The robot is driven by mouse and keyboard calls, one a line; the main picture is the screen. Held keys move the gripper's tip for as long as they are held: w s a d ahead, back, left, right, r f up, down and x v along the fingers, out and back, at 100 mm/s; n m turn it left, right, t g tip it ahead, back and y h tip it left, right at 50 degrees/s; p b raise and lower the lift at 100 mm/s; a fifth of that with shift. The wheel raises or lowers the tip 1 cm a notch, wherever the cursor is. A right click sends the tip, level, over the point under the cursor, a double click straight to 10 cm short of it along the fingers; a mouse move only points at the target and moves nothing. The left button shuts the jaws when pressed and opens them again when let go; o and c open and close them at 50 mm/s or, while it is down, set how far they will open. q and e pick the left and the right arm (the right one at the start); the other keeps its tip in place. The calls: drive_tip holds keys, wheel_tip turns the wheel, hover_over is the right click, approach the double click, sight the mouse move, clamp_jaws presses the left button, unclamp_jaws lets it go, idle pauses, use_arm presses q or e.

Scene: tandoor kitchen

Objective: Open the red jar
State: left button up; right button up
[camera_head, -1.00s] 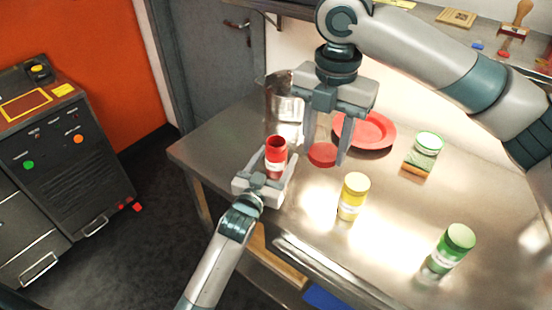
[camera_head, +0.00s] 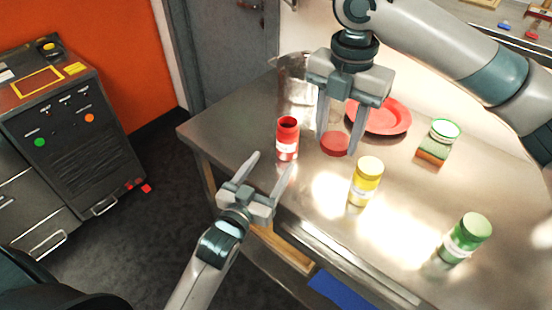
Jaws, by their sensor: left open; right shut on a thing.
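The red jar (camera_head: 287,146) stands upright on the metal table near its left end, with a white label and its top uncovered. The round red lid (camera_head: 334,144) is apart from it, to the right. My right gripper (camera_head: 338,150) points down and is shut on the lid, with one finger on each side. My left gripper (camera_head: 270,164) is open and empty at the table's front edge, just in front of the red jar.
A red plate (camera_head: 380,117) lies behind the lid. A yellow jar (camera_head: 365,182), a green jar (camera_head: 464,238) and a green-lidded jar (camera_head: 444,132) beside a sponge (camera_head: 432,152) stand to the right. A metal container (camera_head: 294,84) is behind the red jar.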

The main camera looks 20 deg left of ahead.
use_arm(q)
drive_tip(key=shift+s, duration=0.45)
use_arm(e)
drive_tip(key=shift+f, duration=0.1)
idle(0.4)
